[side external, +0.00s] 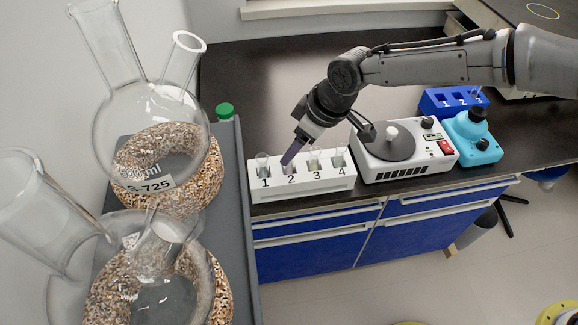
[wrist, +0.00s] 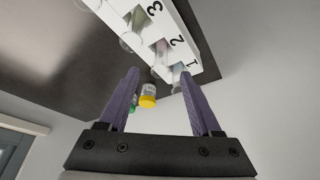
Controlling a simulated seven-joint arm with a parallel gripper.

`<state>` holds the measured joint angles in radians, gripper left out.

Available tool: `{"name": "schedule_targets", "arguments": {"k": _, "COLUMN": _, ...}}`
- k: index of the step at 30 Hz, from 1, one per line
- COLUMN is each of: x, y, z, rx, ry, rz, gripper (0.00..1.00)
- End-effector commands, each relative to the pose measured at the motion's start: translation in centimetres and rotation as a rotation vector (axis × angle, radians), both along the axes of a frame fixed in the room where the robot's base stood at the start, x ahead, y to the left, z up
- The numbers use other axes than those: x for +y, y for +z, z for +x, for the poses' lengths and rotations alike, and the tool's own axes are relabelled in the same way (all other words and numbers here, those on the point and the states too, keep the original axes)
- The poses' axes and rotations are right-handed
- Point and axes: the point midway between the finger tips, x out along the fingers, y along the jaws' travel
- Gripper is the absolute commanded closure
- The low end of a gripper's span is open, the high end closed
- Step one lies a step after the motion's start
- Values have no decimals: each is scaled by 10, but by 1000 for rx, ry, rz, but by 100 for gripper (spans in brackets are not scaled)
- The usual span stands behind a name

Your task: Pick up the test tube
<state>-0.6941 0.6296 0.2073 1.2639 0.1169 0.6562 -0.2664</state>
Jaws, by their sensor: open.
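A white rack (side external: 302,187) with slots numbered 1 to 4 holds clear test tubes. One test tube stands in slot 1 (side external: 262,160), and others stand in slot 3 (side external: 314,160) and slot 4 (side external: 338,157). The tube at slot 2 is partly hidden by my gripper (side external: 289,158), whose purple fingers point down over that slot. In the wrist view my gripper (wrist: 160,73) is open, its fingers apart, with nothing clearly held. The rack (wrist: 203,60) and tube tops show beyond the fingertips there; which tube lies between them I cannot tell.
A white device with a dark round plate (side external: 390,143) stands right of the rack. A blue rack (side external: 436,103) and a cyan device (side external: 473,140) are farther right. Large glass flasks (side external: 165,120) stand left. A yellow-capped vial (wrist: 148,98) shows in the wrist view.

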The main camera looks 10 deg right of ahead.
Motion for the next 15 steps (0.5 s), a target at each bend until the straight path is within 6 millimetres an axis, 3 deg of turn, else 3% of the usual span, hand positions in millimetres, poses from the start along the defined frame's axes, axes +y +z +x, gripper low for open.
{"name": "schedule_targets", "arguments": {"k": 6, "x": 10, "y": -31, "z": 7, "rx": 3, "ry": 0, "rz": -2, "gripper": 35}}
{"name": "schedule_targets", "arguments": {"k": 15, "x": 14, "y": -41, "z": 11, "rx": 0, "ry": 0, "rz": 0, "gripper": 35}}
